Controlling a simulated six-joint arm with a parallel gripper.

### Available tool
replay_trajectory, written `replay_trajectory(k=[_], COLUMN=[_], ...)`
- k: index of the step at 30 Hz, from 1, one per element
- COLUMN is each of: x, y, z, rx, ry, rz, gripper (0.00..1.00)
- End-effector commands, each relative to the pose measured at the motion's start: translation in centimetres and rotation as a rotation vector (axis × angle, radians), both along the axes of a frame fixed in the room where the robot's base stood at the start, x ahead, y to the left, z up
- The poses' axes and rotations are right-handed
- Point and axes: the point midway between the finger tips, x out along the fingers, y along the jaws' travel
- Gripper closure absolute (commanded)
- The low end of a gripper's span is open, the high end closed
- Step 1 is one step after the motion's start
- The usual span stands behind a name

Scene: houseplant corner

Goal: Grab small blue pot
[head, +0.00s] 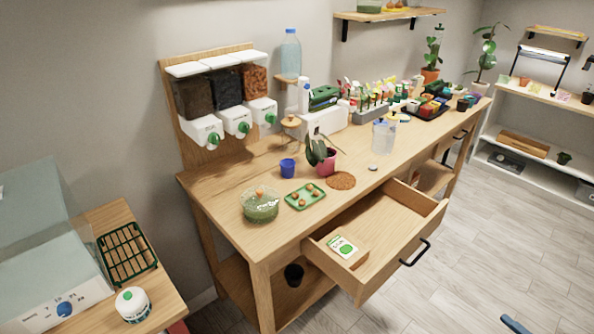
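The small blue pot (288,168) stands upright on the wooden workbench (228,188), left of a pink pot (326,165) holding a plant with dark leaves. Nothing covers the blue pot, and there is a small gap between the two pots. My gripper is not in view.
A green tray (305,205) with several terracotta-coloured round items and a glass bowl (260,212) of green stuff lie in front. A cork mat (341,180) lies right. The drawer (415,196) is pulled out, with a seed packet (343,247) inside. Dispensers (236,123) stand behind.

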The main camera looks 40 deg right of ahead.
Motion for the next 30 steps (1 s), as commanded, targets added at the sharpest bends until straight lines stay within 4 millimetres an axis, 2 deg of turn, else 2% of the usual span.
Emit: replay_trajectory(k=[5, 9, 14, 17, 18, 21, 26, 30], x=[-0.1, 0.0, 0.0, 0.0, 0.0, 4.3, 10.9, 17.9], y=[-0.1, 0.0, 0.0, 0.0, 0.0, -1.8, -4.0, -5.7], z=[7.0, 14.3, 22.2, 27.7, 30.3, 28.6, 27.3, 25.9], rx=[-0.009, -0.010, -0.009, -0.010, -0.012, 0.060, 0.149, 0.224], ry=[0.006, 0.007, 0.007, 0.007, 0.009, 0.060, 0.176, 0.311], rz=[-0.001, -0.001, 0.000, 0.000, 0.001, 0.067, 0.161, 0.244], gripper=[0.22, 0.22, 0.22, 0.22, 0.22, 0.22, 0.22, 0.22])
